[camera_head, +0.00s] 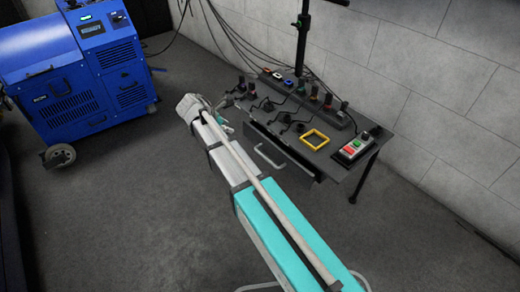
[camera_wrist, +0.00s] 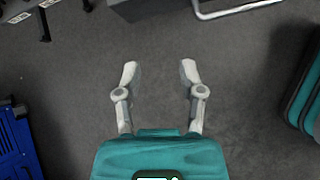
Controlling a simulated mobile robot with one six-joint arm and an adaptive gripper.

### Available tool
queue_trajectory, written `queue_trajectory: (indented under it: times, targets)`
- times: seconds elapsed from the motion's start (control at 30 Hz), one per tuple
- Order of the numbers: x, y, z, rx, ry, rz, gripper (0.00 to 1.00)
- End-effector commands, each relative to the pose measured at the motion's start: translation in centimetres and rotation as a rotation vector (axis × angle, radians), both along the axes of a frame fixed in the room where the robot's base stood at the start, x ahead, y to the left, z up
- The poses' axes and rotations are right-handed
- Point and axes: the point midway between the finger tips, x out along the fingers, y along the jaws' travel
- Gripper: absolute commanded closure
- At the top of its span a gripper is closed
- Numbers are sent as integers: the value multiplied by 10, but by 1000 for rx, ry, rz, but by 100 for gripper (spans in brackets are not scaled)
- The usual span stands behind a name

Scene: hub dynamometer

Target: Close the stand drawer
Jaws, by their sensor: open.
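The stand drawer (camera_head: 290,160) is under the top of the dark stand (camera_head: 345,178). Its front stands out from the stand's edge, so it looks partly open. A pale bar handle (camera_head: 270,158) is on the front. In the wrist view the handle (camera_wrist: 240,10) is at the top edge, right of centre. My gripper (camera_wrist: 159,72) is open and empty over the grey floor. Its two fingers are apart from the handle and the drawer. In the head view my arm hides most of the gripper.
Small tools, a yellow square frame (camera_head: 315,139) and a button box (camera_head: 354,149) lie on the stand top. A blue machine (camera_head: 75,75) on wheels stands at the left. Cables hang by the block wall. The floor between machine and stand is clear.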

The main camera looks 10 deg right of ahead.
Motion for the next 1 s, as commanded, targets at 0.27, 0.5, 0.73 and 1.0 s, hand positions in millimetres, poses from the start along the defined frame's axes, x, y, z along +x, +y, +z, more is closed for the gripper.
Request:
queue_trajectory:
  times: [0.27,0.5,0.73,1.0]
  targets:
    - [-31,-52,12,262,-118,-388,49]
    - [-60,-87,22,476,-209,-775,49]
    - [-82,-110,31,618,-266,-1096,49]
    - [-90,-117,33,671,-286,-1234,49]
